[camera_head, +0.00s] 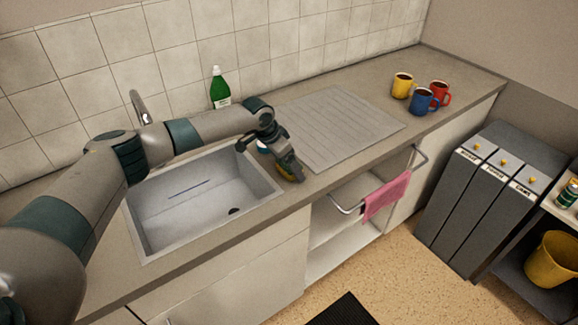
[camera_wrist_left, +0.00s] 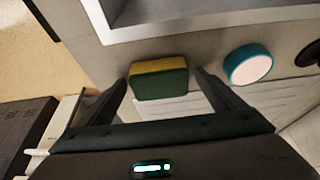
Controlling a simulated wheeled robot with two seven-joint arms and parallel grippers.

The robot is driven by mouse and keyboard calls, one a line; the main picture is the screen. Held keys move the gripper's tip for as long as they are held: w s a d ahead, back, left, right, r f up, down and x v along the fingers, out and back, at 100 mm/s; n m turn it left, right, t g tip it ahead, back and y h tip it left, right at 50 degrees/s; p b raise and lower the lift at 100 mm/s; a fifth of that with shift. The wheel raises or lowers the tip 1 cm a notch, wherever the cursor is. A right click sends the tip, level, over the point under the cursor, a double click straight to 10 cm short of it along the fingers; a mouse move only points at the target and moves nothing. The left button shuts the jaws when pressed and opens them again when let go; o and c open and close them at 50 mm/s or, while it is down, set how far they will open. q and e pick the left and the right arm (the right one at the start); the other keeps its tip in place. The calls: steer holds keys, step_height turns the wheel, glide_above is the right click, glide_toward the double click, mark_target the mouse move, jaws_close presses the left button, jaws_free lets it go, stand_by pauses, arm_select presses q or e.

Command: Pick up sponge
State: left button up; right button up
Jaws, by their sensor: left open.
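The sponge (camera_wrist_left: 159,81), yellow with a dark green side, lies on the grey counter beside the sink edge. In the head view only a bit of its yellow (camera_head: 284,174) shows beside my gripper. My left gripper (camera_head: 292,177) is low over the counter at the right rim of the sink. In the left wrist view my left gripper (camera_wrist_left: 162,84) is open, with one finger on each side of the sponge. I cannot tell whether the fingers touch it. My right gripper is not in view.
A round white-and-teal object (camera_wrist_left: 248,64) stands close to one finger. The sink (camera_head: 190,215) lies to the left, a ribbed drainboard (camera_head: 335,122) to the right. A green bottle (camera_head: 220,88) stands behind; several mugs (camera_head: 422,101) stand farther right. A pink towel (camera_head: 387,196) hangs below.

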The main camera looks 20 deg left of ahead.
arm_select(q)
steer(key=shift+c, duration=0.5)
steer(key=c, duration=1)
steer(key=shift+r, duration=0.1)
steer(key=shift+r+b, duration=0.35)
steer(key=shift+r, duration=0.05)
steer(key=r+b, duration=0.1)
steer(key=r, duration=0.2)
steer(key=shift+s+d+r+b, duration=0.15)
steer(key=shift+d+b, duration=0.2)
steer(key=shift+b, duration=0.05)
steer(key=s+d+r+b, duration=0.3)
steer(key=s+d+r, duration=0.2)
steer(key=d, duration=0.4)
steer(key=shift+d+r, duration=0.3)
steer(key=shift+r, duration=0.6)
steer(key=shift+o, duration=0.2)
steer(key=shift+s, duration=0.1)
